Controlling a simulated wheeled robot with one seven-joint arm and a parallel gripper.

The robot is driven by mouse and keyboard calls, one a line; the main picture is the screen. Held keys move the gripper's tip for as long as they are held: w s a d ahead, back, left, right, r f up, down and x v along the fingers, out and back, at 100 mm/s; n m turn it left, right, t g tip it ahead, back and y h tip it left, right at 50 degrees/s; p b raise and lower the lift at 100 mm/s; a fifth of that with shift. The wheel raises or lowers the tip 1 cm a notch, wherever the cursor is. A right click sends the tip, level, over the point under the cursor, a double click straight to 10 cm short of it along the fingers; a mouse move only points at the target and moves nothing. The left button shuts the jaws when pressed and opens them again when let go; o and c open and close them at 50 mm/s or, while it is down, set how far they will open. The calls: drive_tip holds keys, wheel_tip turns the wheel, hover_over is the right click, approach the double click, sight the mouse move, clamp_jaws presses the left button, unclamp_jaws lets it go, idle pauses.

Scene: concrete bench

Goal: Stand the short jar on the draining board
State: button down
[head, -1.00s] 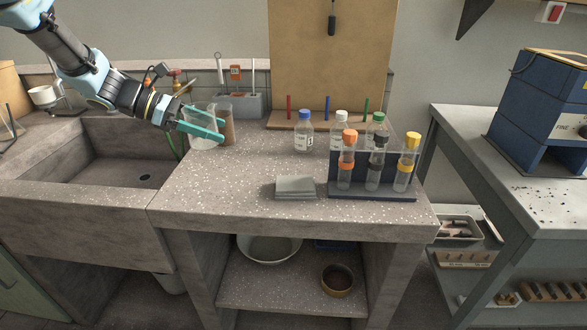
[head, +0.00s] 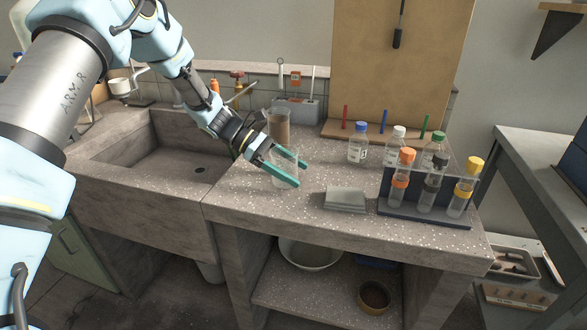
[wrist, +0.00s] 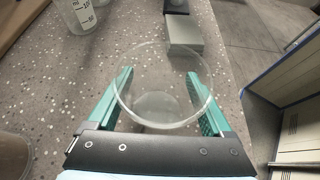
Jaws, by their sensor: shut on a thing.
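The short jar, a clear open-topped glass vessel (head: 283,172), is between the teal fingers of my gripper (head: 301,174), which is shut on it. In the wrist view the jar (wrist: 160,112) looks empty, its round rim facing the camera. It is upright or nearly so over the speckled worktop (head: 240,190) beside the sink. I cannot tell whether its base touches the surface. A wooden board with a ledge and red, blue and green pegs (head: 390,70) stands at the back; I cannot tell whether this or the worktop is the draining board.
A tall clear cylinder with brown contents (head: 279,128) stands behind my gripper. A grey block (head: 345,198) lies to the right near the front edge. A tube rack (head: 425,212) and several capped bottles (head: 358,150) stand further right. The sink (head: 150,150) is left.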

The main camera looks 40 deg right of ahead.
drive_tip(key=shift+f, duration=0.15)
unclamp_jaws()
drive_tip(key=shift+r, duration=0.2)
drive_tip(key=b+v, duration=0.2)
drive_tip(key=v, duration=1)
